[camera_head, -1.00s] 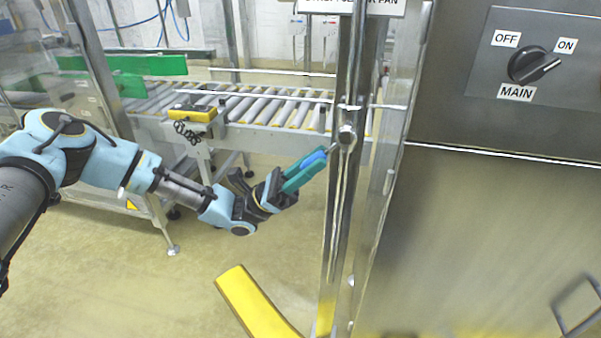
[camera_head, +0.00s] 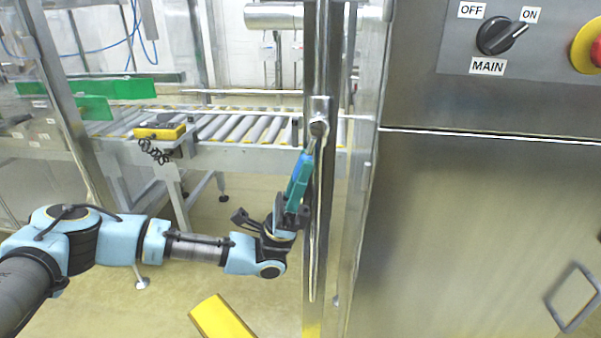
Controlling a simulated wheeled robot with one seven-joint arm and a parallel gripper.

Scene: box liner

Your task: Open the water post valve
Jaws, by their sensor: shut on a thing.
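The water post is an upright steel pipe (camera_head: 322,60) in the middle of the view. The valve body (camera_head: 319,128) sits on it at mid height. A lever with a blue handle (camera_head: 304,162) runs from the valve body down and slightly left, at a steep angle close to the pipe. My gripper (camera_head: 299,182), with teal fingers, comes from below left and is shut on the blue handle. The fingers hide most of the handle.
A steel cabinet (camera_head: 460,230) with a MAIN switch (camera_head: 500,37) and a red and yellow button (camera_head: 590,45) stands close on the right. A roller conveyor (camera_head: 240,130) lies behind. A yellow floor guard (camera_head: 221,320) is below.

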